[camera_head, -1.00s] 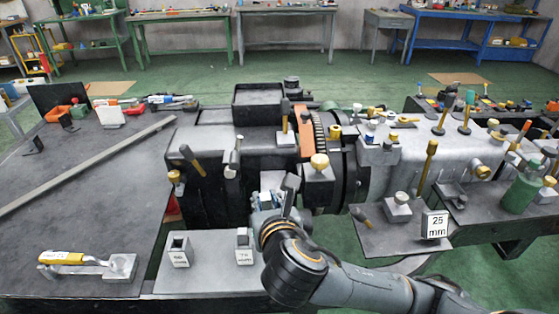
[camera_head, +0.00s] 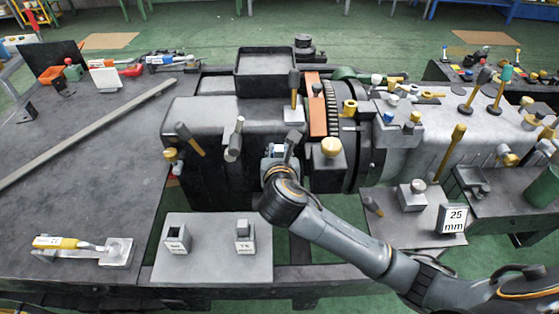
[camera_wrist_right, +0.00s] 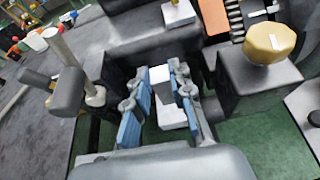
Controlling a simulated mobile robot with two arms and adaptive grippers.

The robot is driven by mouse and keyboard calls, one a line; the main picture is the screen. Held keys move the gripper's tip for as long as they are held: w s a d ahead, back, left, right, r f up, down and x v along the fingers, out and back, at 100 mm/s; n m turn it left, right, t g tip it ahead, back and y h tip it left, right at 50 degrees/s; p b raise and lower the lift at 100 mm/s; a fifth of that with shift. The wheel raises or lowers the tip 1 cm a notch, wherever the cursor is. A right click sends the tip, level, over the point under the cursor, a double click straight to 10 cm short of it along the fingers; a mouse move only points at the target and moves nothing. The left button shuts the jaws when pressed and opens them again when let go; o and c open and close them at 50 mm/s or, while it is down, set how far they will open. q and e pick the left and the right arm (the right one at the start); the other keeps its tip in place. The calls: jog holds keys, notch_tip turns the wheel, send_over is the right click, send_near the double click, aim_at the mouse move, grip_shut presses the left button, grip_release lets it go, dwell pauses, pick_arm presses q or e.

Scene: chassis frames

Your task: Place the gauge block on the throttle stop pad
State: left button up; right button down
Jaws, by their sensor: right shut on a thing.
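My right gripper (camera_wrist_right: 158,105) is shut on a pale grey block (camera_wrist_right: 172,112), which sits between its blue finger pads. In the head view the gripper (camera_head: 279,152) is at the front of the grey machine (camera_head: 215,115), left of a yellow-knobbed post (camera_head: 330,160). A second pale face (camera_wrist_right: 160,77) shows just beyond the fingertips; I cannot tell whether it belongs to the same block. I cannot pick out the throttle stop pad for certain. My left gripper is not in view.
A grey plate (camera_head: 206,269) at the front carries two small labelled holders, one (camera_head: 176,240) left and one (camera_head: 244,238) right. A "25 mm" sign (camera_head: 453,218) stands at the right. Levers (camera_head: 190,139) stick up left of the gripper. A yellow-handled clamp (camera_head: 62,243) lies left.

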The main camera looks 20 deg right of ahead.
aim_at(279, 153)
jog(key=w+f, duration=0.2)
jog(key=f, duration=0.1)
jog(key=shift+w+d, duration=0.15)
jog(key=shift+d, duration=0.2)
jog(key=shift+w+d+f, duration=0.1)
jog(key=shift+w+f, duration=0.1)
jog(key=shift+f, duration=0.05)
notch_tip(279, 153, down, 3)
jog(key=shift+w+f, duration=0.1)
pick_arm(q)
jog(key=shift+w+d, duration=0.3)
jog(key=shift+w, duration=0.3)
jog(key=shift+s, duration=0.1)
pick_arm(e)
jog(key=c, duration=1.2)
grip_release()
jog(key=shift+f, duration=0.15)
jog(key=shift+o, duration=0.2)
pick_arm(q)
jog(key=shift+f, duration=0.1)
